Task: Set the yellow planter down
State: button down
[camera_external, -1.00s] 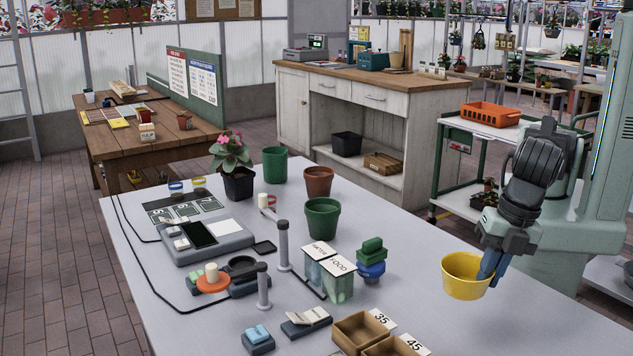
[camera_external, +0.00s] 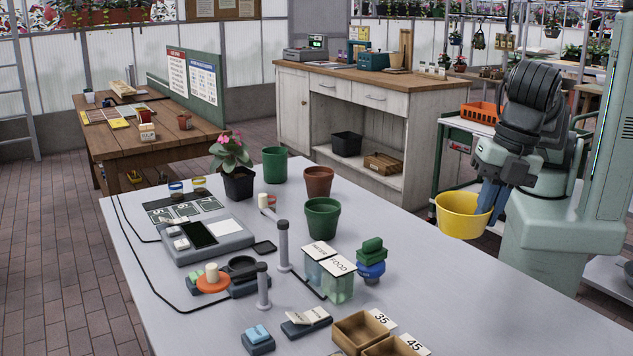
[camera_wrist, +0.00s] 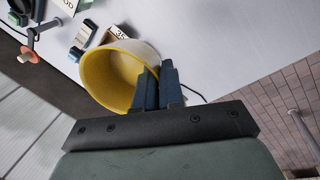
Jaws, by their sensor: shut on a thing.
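The yellow planter (camera_external: 461,216) is held upright by its rim at the right of the external view. It hangs in the air over the far right side of the grey table (camera_external: 420,260). My gripper (camera_external: 489,200) is shut on the planter's right wall, with its blue-grey fingers pinching the rim. In the wrist view the planter (camera_wrist: 105,75) opens toward the camera and looks empty. The gripper's fingers (camera_wrist: 152,90) cross its near rim there. The planter's underside is hidden.
A green pot (camera_external: 322,219), a brown pot (camera_external: 318,181) and another green pot (camera_external: 275,165) stand at the table's back. Wooden boxes (camera_external: 362,330) and a green-and-blue stack (camera_external: 371,262) are nearer. The table's right part is clear.

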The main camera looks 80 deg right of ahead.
jog(key=w+d+n, duration=0.2)
jog(key=w+d, duration=0.3)
jog(key=w, duration=0.8)
jog(key=w+d+n, duration=0.1)
jog(key=w+d, duration=0.4)
jog(key=w, duration=0.9)
jog(key=w+d+n, duration=0.2)
jog(key=w+d, duration=0.3)
jog(key=w, duration=0.8)
jog(key=w+d+n+y, duration=0.1)
jog(key=w+d+n, duration=0.1)
jog(key=w+d, duration=1.9)
jog(key=shift+g, duration=0.3)
jog(key=shift+s+d+f, duration=0.25)
jog(key=shift+d+f, duration=0.05)
jog(key=shift+f, duration=3.2)
jog(key=shift+s+d+f, duration=0.2)
jog(key=shift+d+f, duration=0.1)
jog(key=shift+f, duration=3.25)
jog(key=shift+s+d+f, duration=0.25)
jog(key=shift+d+f, duration=0.05)
jog(key=shift+f, duration=3.2)
jog(key=c, duration=1.3)
grip_release()
jog(key=shift+f, duration=0.1)
jog(key=shift+o, duration=0.2)
